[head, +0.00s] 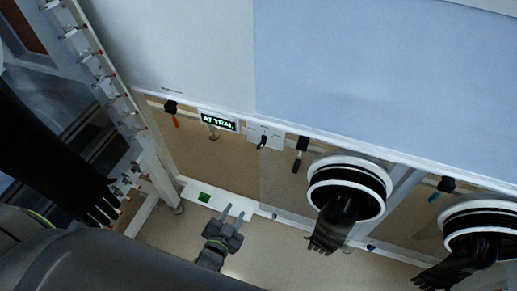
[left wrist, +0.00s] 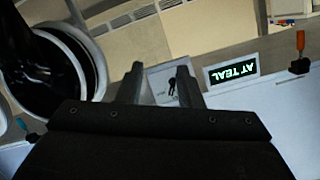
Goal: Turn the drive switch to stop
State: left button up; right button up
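The drive switch looks to be the small black lever (head: 263,142) on a pale plate (head: 277,133), set on the panel below the large white and blue surfaces. In the left wrist view the lever (left wrist: 172,87) shows on its plate between my two fingers. My left gripper (head: 233,212) is open and empty, its fingers pointing toward the panel, apart from the switch in the head view. A lit display (head: 219,122) beside the switch seems to read "AT TEAL"; it also shows in the left wrist view (left wrist: 231,69). The lever's setting marks are too small to read. My right gripper is not in view.
A glove port (head: 348,165) with a hanging black glove (head: 332,226) stands right of my gripper; another port (head: 482,216) is farther right. A black-handled tool (head: 300,154) and an orange one (head: 175,119) hang either side. A green item (head: 204,197) lies on the white strip.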

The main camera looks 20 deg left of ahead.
pick_arm(q)
notch_tip(320, 180, up, 9)
jog(key=w+d+m+t, duration=0.1)
jog(key=w+t, duration=0.1)
jog(key=t, duration=0.1)
jog(key=b, duration=0.2)
send_near(260, 147)
jog(key=w, duration=0.8)
jog(key=shift+w+r, duration=0.1)
jog(key=shift+w, duration=0.15)
grip_shut()
